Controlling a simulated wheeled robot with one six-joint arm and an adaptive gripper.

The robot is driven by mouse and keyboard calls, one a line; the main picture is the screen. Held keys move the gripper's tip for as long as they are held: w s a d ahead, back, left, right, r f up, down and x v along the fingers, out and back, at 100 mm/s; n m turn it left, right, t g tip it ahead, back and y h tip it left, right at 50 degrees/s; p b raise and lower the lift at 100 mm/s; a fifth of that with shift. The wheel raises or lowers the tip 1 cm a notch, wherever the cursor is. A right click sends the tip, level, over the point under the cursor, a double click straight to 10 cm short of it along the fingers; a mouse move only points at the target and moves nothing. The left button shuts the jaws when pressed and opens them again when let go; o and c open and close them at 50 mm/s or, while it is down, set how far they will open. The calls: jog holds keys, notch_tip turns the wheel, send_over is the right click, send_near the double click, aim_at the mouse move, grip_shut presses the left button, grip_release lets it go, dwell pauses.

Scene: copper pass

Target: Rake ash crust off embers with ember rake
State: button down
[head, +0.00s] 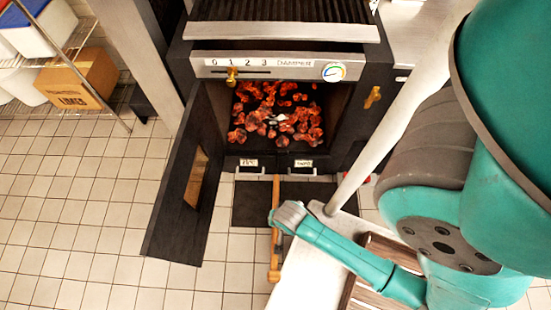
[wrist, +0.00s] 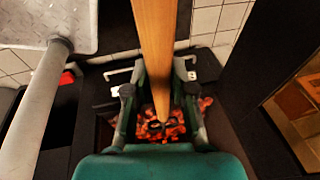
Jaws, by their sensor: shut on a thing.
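The ember rake shows in the head view as a long wooden handle (head: 275,240) in front of the firebox (head: 340,115), pointing toward its mouth. In the wrist view the handle (wrist: 154,40) runs between my fingers toward the embers. My gripper (head: 280,216) is shut on the handle; it also shows in the wrist view (wrist: 159,85). Glowing orange-red embers (head: 305,105) lie in the firebox, with dark and pale grey patches among them. Some grey-white pieces (head: 276,121) lie near the middle. I cannot tell ash crust from the rake's head there.
The firebox door (head: 190,190) stands open to the left. Above the opening is a damper panel (head: 285,67) with a brass slider and a dial. A wire shelf with a cardboard box (head: 75,80) stands at the far left. The tiled floor (head: 70,210) at left is clear.

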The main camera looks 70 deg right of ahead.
aim_at(277, 150)
jog(key=w+d+f, duration=0.1)
jog(key=d, duration=0.3)
jog(key=w+d+f, duration=0.1)
jog(key=w+d, duration=0.1)
jog(key=d, duration=0.2)
jog(key=w+d+f, duration=0.1)
jog(key=w+d, duration=0.1)
jog(key=d, duration=0.2)
jog(key=shift+d, duration=0.15)
jog(key=w+d+f, duration=0.1)
jog(key=w+d, duration=0.1)
jog(key=d, duration=0.3)
jog(key=w+d, duration=0.2)
jog(key=d, duration=0.3)
jog(key=w+d+f, duration=0.1)
jog(key=w+d, duration=0.1)
jog(key=d, duration=0.4)
jog(key=shift+w+f, duration=0.3)
jog(key=shift+w, duration=0.05)
jog(key=shift+d+f, duration=0.15)
jog(key=shift+d, duration=0.15)
jog(key=shift+a+f, duration=0.1)
jog(key=shift+f, duration=0.85)
jog(key=c, duration=1.6)
grip_release()
grip_shut()
